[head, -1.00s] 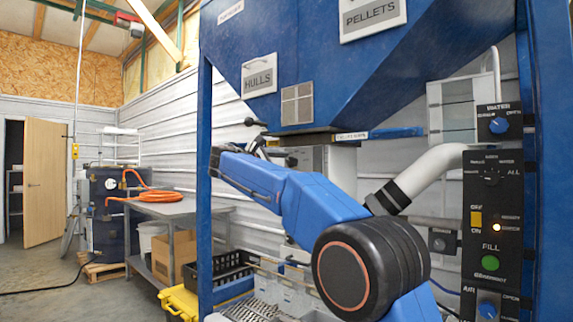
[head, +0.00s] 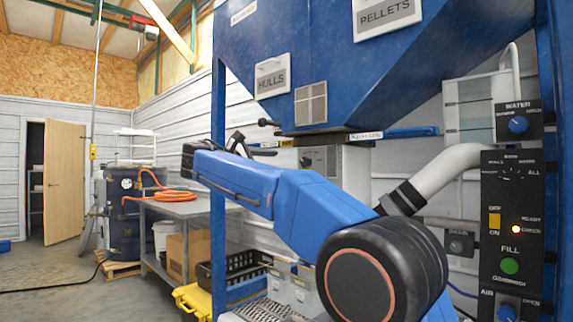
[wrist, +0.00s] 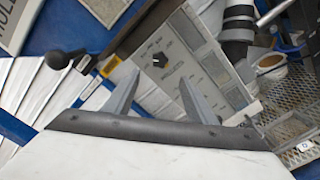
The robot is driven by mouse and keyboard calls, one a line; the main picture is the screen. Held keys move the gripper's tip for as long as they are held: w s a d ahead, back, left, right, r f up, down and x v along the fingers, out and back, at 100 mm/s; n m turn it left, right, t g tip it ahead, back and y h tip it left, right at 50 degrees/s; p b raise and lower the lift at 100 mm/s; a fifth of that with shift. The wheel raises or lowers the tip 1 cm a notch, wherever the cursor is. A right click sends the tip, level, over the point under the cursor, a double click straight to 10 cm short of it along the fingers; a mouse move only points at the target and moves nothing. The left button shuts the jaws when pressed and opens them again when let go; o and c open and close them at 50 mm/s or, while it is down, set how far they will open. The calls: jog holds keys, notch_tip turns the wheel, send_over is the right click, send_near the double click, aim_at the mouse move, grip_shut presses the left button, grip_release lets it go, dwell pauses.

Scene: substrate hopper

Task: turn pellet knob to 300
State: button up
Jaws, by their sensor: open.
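A pale control box (head: 335,168) stands under the blue hopper in the head view, with a small dark dial on its face. The wrist view shows what looks like the same face (wrist: 182,68), tilted, with a black knob (wrist: 160,60) and small printed marks. Its writing is too blurred to read, so I cannot tell the setting. My gripper (wrist: 157,80) is open and empty, its two fingers apart, with the knob seen between and just beyond their tips. They appear apart from it. In the head view my gripper (head: 238,146) is small and partly hidden by my arm.
The hopper (head: 300,50) bears HULLS and PELLETS signs. A black ball-ended handle (wrist: 69,51) is left of my fingers. A black control panel (head: 510,230) and a white pipe (head: 445,170) are on the right.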

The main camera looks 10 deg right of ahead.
jog(key=shift+v, duration=2.6)
jog(key=s+d+f+m+g+y, duration=0.2)
jog(key=s+d+f+y, duration=0.2)
jog(key=s+d+f, duration=0.55)
jog(key=s+d+f+m+g+y, duration=0.25)
jog(key=s+d+f, duration=0.45)
jog(key=d+f, duration=0.5)
jog(key=s+f+m+g+y, duration=0.1)
jog(key=s+f+m+y, duration=0.7)
jog(key=s+f, duration=2.1)
jog(key=shift+d+f+m, duration=0.25)
jog(key=shift+d+m, duration=0.05)
jog(key=shift+m, duration=0.95)
